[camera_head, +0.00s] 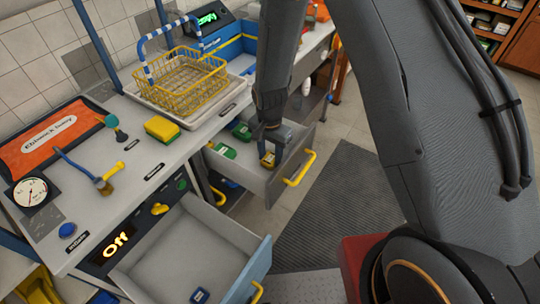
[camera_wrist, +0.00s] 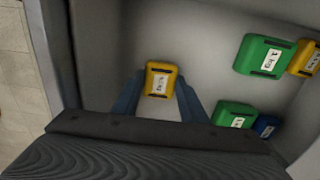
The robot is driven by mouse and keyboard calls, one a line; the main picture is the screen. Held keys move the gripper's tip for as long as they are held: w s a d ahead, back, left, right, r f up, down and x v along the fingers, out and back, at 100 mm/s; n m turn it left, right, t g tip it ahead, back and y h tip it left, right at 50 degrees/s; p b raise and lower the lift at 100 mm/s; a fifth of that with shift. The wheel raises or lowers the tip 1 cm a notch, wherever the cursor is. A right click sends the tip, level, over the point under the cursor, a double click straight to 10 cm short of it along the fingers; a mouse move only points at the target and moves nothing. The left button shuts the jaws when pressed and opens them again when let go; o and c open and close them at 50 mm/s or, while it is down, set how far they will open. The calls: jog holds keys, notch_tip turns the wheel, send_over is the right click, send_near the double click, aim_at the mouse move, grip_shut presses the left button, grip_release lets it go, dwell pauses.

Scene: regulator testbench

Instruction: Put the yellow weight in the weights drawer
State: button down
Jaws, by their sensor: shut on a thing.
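My gripper (camera_head: 269,148) is shut on a yellow weight (camera_wrist: 161,79) with a white label. The weight sits between the two blue fingers in the wrist view and also shows below my gripper in the head view (camera_head: 268,160). It is inside the open weights drawer (camera_head: 262,185), near the drawer's front; I cannot tell whether it touches the floor. Two green weights (camera_wrist: 264,55) (camera_wrist: 236,114), another yellow weight (camera_wrist: 304,58) and a blue weight (camera_wrist: 266,126) are also in this drawer.
A second drawer (camera_head: 170,262) stands open in front, with a small blue block (camera_head: 200,296) in it. On the bench are a yellow wire basket (camera_head: 188,80), a yellow-green sponge (camera_head: 162,129), a brush (camera_head: 104,186) and a gauge (camera_head: 30,191). Bare drawer floor surrounds the held weight.

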aim_at(270, 158)
jog(key=c, duration=1.1)
grip_release()
jog(key=shift+f, duration=0.15)
notch_tip(270, 158, up, 12)
jog(key=b, duration=0.3)
jog(key=s+d+r+n, duration=0.1)
jog(key=d, duration=0.1)
jog(key=s+d+r+n, duration=0.1)
jog(key=s+d+r, duration=0.1)
jog(key=d, duration=0.1)
jog(key=s+d+r+n, duration=0.1)
jog(key=s+d+r, duration=0.1)
jog(key=shift+d+r, duration=0.15)
jog(key=shift+r, duration=0.05)
jog(key=s+d+r+n, duration=0.1)
jog(key=s+d, duration=0.1)
jog(key=s, duration=0.1)
jog(key=s+d+r+n, duration=0.1)
jog(key=s+d+n, duration=0.1)
jog(key=s, duration=0.1)
jog(key=s+d+r+n, duration=0.1)
jog(key=s+d, duration=0.2)
jog(key=s, duration=0.1)
jog(key=shift+d+r+n+t, duration=0.1)
jog(key=shift+r+n+t, duration=0.2)
jog(key=shift+r+t, duration=0.1)
